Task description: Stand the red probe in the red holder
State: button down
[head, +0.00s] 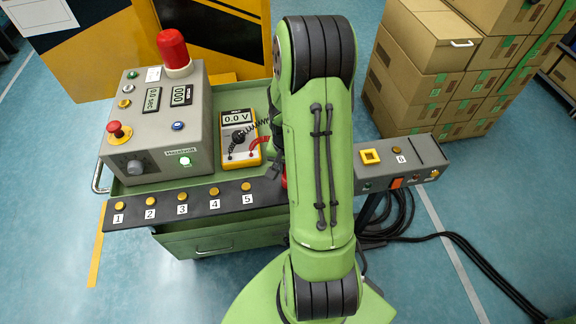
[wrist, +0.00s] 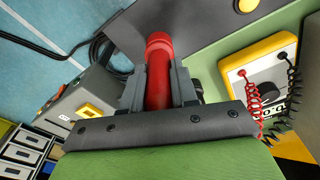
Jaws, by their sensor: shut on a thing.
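My gripper (wrist: 160,92) is shut on the red probe (wrist: 158,62), a red cylinder with a wider rim, seen between the two grey fingers in the wrist view. The dark grey panel surface shows just beyond the probe, but I cannot tell whether the probe touches it. In the head view my green arm hides most of the gripper, and only a small red patch (head: 284,181) shows at its left edge; I cannot tell whether that is the probe or the holder. I cannot make out a separate red holder in either view.
The yellow multimeter (head: 240,137) reads 0.0 V, with red and black coiled leads; it also shows in the wrist view (wrist: 272,72). A grey control box (head: 150,130) stands left, behind numbered buttons (head: 182,208). A grey box (head: 405,163) stands right, near stacked cartons (head: 415,85).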

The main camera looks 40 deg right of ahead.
jog(key=shift+c, duration=1.6)
grip_release()
notch_tip(320, 180, up, 9)
jog(key=p, duration=0.7)
